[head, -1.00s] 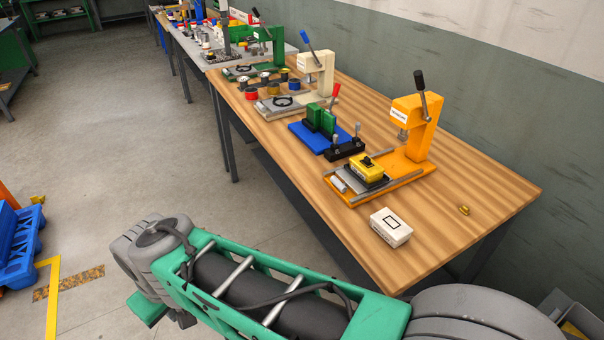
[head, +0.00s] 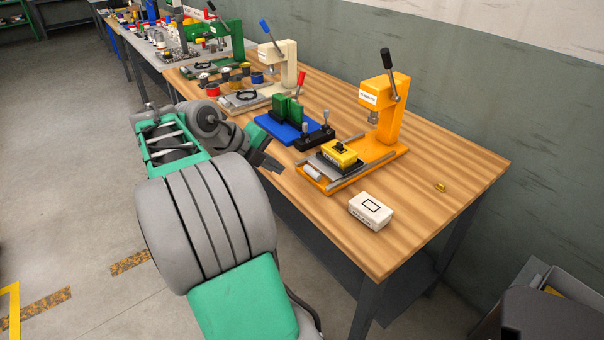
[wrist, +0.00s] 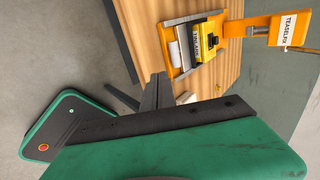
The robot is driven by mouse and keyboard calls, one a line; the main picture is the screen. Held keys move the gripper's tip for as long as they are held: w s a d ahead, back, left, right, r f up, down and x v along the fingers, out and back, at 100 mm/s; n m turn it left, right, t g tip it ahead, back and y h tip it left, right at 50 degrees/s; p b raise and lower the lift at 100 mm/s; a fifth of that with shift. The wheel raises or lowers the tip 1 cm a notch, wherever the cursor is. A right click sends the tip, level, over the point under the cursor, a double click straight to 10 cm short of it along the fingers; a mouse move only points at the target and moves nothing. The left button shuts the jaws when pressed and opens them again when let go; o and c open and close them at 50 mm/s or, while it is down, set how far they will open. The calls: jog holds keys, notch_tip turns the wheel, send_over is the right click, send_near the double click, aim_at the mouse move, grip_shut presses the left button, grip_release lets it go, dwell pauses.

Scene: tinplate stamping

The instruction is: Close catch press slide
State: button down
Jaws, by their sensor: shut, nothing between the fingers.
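The orange press (head: 390,105) stands on the wooden bench, its lever up. Its grey slide (head: 325,172) sits at the front end of the rails, away from the press head. A yellow block with a black top (head: 341,153) rides on the slide. The wrist view shows the press label (wrist: 289,23), the slide (wrist: 184,47) and the block (wrist: 205,42). I cannot tell from the labels which press is the catch press. My gripper (head: 275,165) is shut and empty, just off the bench edge, left of the slide and apart from it. Its dark fingers (wrist: 158,80) show in the wrist view.
A white box (head: 371,211) lies in front of the orange press. A blue fixture with green blocks (head: 288,125) stands behind it, then a cream press (head: 290,65) and a green press (head: 230,40). A small brass part (head: 440,187) lies at right, with bare bench around it.

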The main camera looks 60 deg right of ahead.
jog(key=x, duration=0.7)
jog(key=shift+s+d+f, duration=0.2)
jog(key=shift+f, duration=0.05)
jog(key=shift+s+d+f+p, duration=0.15)
jog(key=shift+s+d, duration=0.1)
jog(key=shift+d, duration=0.35)
jog(key=shift+s+d+p, duration=0.15)
jog(key=shift+s+d, duration=0.15)
jog(key=shift+d, duration=0.3)
jog(key=shift+s+d+f, duration=0.1)
jog(key=shift+s+d, duration=0.05)
jog(key=shift+d, duration=0.25)
